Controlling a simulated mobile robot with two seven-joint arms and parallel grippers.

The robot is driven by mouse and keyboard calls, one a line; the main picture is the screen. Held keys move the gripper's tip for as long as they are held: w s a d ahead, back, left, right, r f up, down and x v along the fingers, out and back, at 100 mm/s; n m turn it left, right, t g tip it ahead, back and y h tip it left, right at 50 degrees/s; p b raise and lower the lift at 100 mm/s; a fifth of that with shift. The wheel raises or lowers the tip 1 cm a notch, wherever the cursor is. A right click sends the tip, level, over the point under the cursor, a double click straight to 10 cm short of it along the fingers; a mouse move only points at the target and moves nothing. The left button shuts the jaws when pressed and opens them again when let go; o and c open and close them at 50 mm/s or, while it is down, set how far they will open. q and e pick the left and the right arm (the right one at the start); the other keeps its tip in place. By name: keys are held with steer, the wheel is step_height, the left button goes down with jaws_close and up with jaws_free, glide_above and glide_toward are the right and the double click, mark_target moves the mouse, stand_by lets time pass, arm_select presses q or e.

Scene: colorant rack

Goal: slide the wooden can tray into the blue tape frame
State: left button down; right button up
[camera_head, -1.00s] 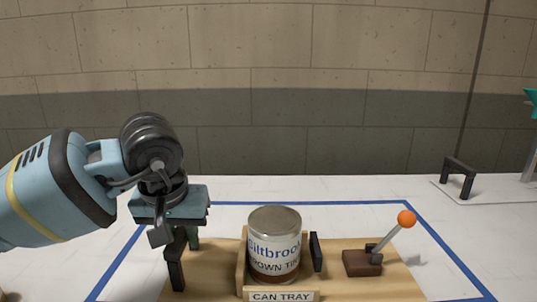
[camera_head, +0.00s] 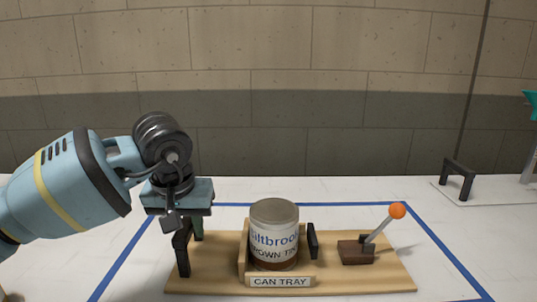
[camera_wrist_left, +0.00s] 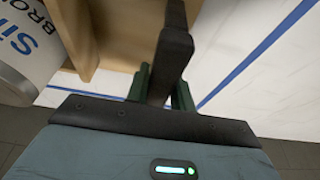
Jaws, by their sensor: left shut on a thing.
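The wooden can tray (camera_head: 214,276) lies on the white table, its visible part between the side lines of the blue tape frame (camera_head: 438,243). The tape's back line runs behind the tray; its front is out of view. A labelled can (camera_head: 274,240) stands upright on the tray behind the CAN TRAY plate. My left gripper (camera_head: 189,232) is at the tray's left end, shut on the black tray handle (camera_head: 182,252). In the left wrist view the green fingers (camera_wrist_left: 160,90) sit on both sides of the handle (camera_wrist_left: 176,50). My right gripper is not in view.
A lever with an orange knob (camera_head: 397,210) rises from the tray's right part. A black upright piece (camera_head: 312,240) stands beside the can. A black handle (camera_head: 458,178) on a white plate is at the back right. Bare table lies behind the tray.

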arm_select(q)
steer(key=shift+w+r, duration=0.1)
steer(key=shift+w, duration=0.05)
steer(key=shift+w+p, duration=0.65)
steer(key=shift+w, duration=1.5)
steer(key=c, duration=1.1)
jaws_free()
steer(key=shift+f, duration=0.2)
steer(key=shift+r, duration=0.3)
steer(key=v, duration=0.6)
steer(key=shift+s+r+p, duration=0.1)
steer(key=shift+r+p, duration=0.15)
steer(key=shift+p, duration=0.1)
steer(key=shift+s+r, duration=0.2)
steer(key=shift+r, duration=0.35)
